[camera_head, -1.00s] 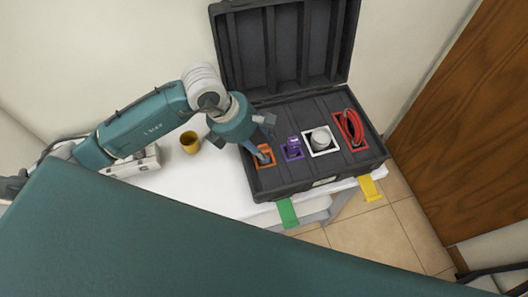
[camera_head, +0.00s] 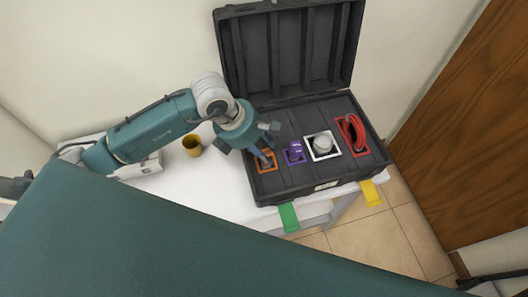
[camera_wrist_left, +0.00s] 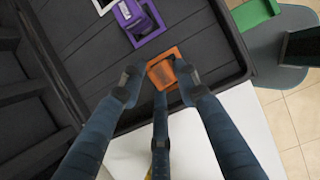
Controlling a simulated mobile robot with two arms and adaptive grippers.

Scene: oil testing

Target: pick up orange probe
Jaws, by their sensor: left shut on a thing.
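The orange probe (camera_wrist_left: 165,72) sits at the orange-framed slot at the left end of the open black case, and the slot frame (camera_head: 259,168) shows in the head view. My left gripper (camera_head: 265,154) reaches down onto it from the left. In the left wrist view, its blue-grey fingers (camera_wrist_left: 160,86) are around the orange piece, shut on it. The fingers hide much of the probe, and I cannot tell whether it is lifted clear of the slot.
The case (camera_head: 330,182) also holds a purple item (camera_head: 295,152), a white-framed round item (camera_head: 323,144) and a red cable coil (camera_head: 352,133). Its raised lid (camera_head: 290,50) stands behind. A yellow cup (camera_head: 192,145) is on the white table (camera_head: 200,178). Green (camera_head: 289,217) and yellow (camera_head: 371,193) tabs hang at the front.

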